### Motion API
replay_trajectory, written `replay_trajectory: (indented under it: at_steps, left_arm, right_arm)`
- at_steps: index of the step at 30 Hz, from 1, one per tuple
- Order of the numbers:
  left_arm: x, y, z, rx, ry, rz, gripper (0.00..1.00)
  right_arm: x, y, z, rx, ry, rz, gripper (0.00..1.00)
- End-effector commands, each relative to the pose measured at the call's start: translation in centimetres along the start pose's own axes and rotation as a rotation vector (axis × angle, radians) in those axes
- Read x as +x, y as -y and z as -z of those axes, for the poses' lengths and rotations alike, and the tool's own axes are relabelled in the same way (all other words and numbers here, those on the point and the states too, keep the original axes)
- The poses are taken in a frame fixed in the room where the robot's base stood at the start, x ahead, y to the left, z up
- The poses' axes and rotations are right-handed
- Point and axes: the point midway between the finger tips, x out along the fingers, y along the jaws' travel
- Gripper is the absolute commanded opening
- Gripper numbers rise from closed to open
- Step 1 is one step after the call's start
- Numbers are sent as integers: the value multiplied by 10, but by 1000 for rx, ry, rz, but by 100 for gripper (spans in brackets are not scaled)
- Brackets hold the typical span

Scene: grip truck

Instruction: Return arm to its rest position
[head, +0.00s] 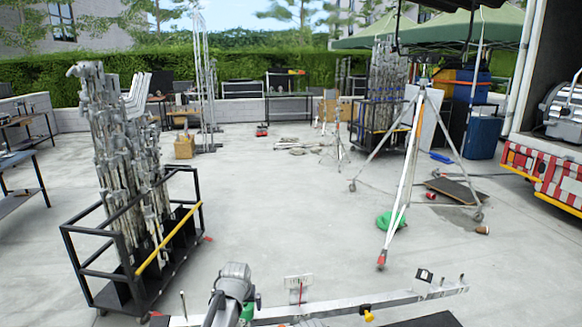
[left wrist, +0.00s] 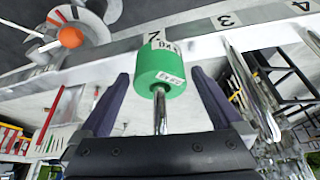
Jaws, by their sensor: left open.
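My left gripper (left wrist: 160,76) is open in the left wrist view, with its two dark fingers apart on either side of a green cylinder (left wrist: 160,70). A gap shows between each finger and the cylinder. The cylinder carries white taped labels and sits on a thin metal rod (left wrist: 160,112). In the head view, my grey left wrist (head: 232,276) shows at the bottom centre. A bit of the green cylinder (head: 247,311) shows beside it, but my fingers are hard to make out there. My right gripper is not in view.
A long metal bar (head: 400,296) with upright pins and a yellow knob (head: 368,315) crosses the near edge. A black cart (head: 118,290) of metal stands is at left. A tripod stand (head: 400,190) and truck (head: 560,180) are at right.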

Motion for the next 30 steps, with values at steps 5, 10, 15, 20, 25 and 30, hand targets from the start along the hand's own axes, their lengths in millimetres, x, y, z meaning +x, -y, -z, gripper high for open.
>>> replay_trajectory:
  at_steps: [5,10,15,20,25,30]
  left_arm:
    - [15,0,0,0,0,0,100]
    - [9,0,1,0,0,0,100]
    - [9,0,1,0,0,0,100]
    - [8,0,0,0,0,0,100]
    - [-4,0,1,0,0,0,100]
    - [-24,0,1,0,0,0,100]
  right_arm:
    - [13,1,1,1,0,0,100]
    - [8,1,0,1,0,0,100]
    - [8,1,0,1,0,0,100]
    - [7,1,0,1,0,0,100]
    - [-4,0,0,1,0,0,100]
    - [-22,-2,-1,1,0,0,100]
